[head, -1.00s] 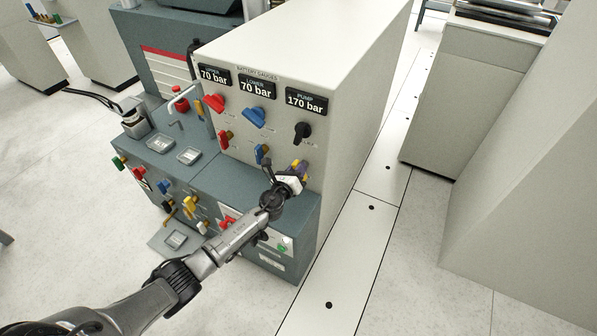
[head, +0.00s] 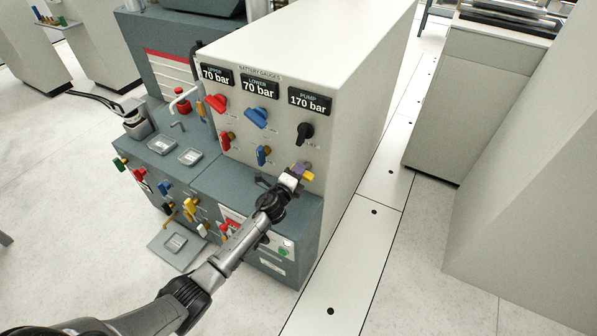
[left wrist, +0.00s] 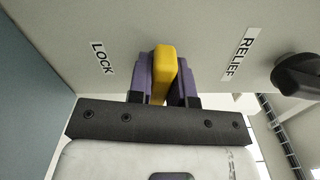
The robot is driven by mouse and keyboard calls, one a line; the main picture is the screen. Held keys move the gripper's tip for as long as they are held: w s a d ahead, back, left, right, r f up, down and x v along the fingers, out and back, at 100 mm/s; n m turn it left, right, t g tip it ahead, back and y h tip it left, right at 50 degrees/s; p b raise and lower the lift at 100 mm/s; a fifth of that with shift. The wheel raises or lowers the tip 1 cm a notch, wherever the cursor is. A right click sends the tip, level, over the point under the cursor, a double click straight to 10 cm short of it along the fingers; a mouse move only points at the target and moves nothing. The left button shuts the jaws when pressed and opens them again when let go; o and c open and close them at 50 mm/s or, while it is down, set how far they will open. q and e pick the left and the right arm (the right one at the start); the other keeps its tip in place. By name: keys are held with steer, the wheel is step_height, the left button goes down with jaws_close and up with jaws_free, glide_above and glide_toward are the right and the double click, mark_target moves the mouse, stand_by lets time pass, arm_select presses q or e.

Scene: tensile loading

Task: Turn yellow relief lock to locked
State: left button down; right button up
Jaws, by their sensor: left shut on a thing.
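The yellow relief lock handle (head: 308,177) sits at the lower right of the cream panel's front, below the black knob. My left gripper (head: 299,171) is at the panel with its purple fingers shut around the handle. In the left wrist view the yellow handle (left wrist: 163,73) stands between the two purple fingers (left wrist: 160,85). The LOCK label (left wrist: 102,58) is to its left and the RELIEF label (left wrist: 237,52) to its right. The fingers and wrist hide part of the handle's base. My right gripper is not in view.
The black knob (head: 304,131) is close above, and also shows in the left wrist view (left wrist: 297,75). Blue (head: 263,155) and red (head: 227,140) handles are to the left. The grey lower cabinet (head: 300,225) stands below. The floor to the right is clear.

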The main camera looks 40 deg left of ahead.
arm_select(q)
steer(key=shift+f+n, duration=0.1)
steer(key=shift+n, duration=0.9)
steer(key=c, duration=1)
jaws_free()
steer(key=shift+c, duration=0.2)
steer(key=shift+s+d+p, duration=0.1)
steer(key=shift+s+p, duration=0.3)
steer(key=shift+s, duration=0.05)
steer(key=s+d+p, duration=0.2)
steer(key=s+p, duration=0.1)
steer(key=s, duration=0.9)
steer(key=shift+s+d+p, duration=0.2)
steer(key=shift+s+p, duration=0.1)
steer(key=shift+s, duration=0.05)
